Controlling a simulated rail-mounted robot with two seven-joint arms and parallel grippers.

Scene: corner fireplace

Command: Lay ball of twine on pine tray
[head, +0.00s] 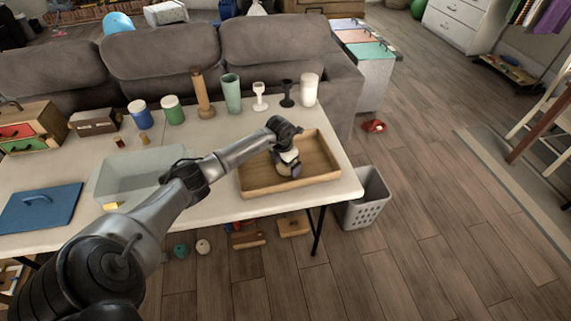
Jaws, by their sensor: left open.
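The pine tray (318,158) is a shallow wooden tray at the right end of the white table. My left gripper (291,169) reaches into it from above, with its fingers pointing down near the middle of the tray floor. It is open. A small tan rounded thing (296,171) shows at its fingertips; it may be the ball of twine, but the gripper hides much of it. I cannot tell whether the fingers touch it. My right gripper is not in view.
Vases, candle holders and jars line the table's back edge, before a grey sofa (160,58). A grey basket (367,200) stands on the floor right of the table.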

